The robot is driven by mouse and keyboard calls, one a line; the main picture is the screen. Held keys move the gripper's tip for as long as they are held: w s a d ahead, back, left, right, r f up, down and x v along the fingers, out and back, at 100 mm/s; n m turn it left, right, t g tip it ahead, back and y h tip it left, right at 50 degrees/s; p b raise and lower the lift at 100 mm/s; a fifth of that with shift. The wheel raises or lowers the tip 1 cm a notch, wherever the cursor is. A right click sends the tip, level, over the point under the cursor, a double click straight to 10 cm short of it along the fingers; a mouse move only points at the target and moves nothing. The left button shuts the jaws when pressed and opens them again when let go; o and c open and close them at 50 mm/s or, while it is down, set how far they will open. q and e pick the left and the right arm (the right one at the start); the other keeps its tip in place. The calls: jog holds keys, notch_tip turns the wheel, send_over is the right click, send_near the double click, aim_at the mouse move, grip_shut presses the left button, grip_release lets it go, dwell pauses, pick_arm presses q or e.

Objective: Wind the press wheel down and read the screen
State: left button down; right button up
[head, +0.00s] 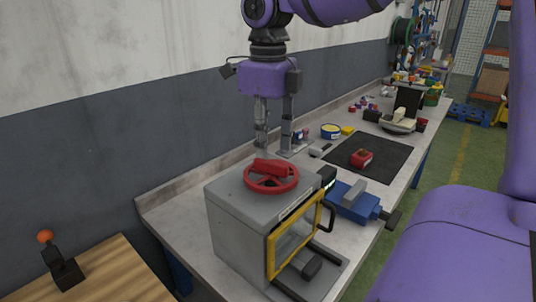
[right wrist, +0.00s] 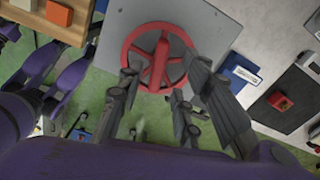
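The press is a grey box (head: 237,213) on the near end of the bench, with a yellow-framed window (head: 293,236) in front. Its red spoked wheel (head: 271,177) lies flat on top and also shows in the right wrist view (right wrist: 158,57). My right gripper (head: 274,148) points down above and slightly behind the wheel. Its fingers are spread and empty; in the right wrist view they reach towards either side of the wheel. I cannot tell whether they touch it. A small dark display (head: 327,178) shows at the press's right side; nothing on it is legible. My left gripper is out of view.
A blue vise (head: 352,203) stands close right of the press. Behind it are a black mat (head: 385,152) with a red block (head: 361,158), a yellow-blue tin (head: 331,131) and a dark upright panel (head: 408,100). A wooden table (head: 110,270) with an orange-knobbed lever (head: 60,262) is at left.

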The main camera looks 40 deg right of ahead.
aim_at(268, 160)
notch_tip(268, 160, up, 8)
jog(key=shift+f, duration=0.15)
dwell(0.3)
